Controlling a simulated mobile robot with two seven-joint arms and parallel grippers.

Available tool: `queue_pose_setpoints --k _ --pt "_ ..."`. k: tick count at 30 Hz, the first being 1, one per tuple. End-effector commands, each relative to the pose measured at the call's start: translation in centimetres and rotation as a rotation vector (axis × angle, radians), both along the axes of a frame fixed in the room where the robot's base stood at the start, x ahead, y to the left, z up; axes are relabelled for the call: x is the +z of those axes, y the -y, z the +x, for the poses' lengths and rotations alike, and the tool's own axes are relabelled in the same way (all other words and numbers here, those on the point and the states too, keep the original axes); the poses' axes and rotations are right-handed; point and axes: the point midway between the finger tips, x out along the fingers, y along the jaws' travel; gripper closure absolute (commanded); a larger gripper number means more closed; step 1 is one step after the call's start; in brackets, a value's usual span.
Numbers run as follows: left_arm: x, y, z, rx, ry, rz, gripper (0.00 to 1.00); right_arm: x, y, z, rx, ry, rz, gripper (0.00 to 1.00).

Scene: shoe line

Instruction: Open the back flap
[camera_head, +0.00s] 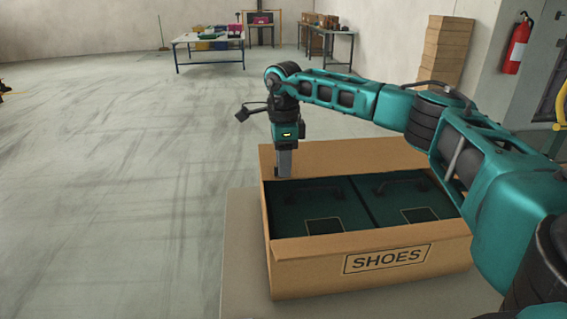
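An open cardboard box (300,275) marked "SHOES" sits in front of me. Its back flap (345,156) stands raised along the far edge. My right gripper (285,174) points down at the left part of the back flap, its fingers in front of the cardboard in this view. I cannot tell whether the fingers touch or pinch the flap, or whether they are apart. Two dark green cases (310,205) with handles lie side by side in the box. My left gripper is not in view.
The box stands on a light tan surface (240,270). My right arm reaches across above the box from the right. Tables (208,38), stacked cartons (446,50) and a fire extinguisher (517,44) are farther back. The floor at left is clear.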

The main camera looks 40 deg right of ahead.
Motion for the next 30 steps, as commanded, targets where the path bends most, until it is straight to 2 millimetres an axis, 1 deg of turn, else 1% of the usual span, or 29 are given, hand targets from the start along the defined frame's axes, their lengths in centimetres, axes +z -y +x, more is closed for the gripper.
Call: queue_pose_setpoints --k 9,19,30 --pt "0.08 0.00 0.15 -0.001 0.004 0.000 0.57 -0.26 0.03 -0.01 -0.001 0.000 0.000 0.69" --pt "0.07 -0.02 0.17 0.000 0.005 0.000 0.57 -0.22 0.02 0.00 -0.001 0.000 0.000 1.00" --pt "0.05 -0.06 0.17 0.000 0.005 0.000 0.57 -0.21 0.01 -0.01 0.000 0.000 0.000 1.00"
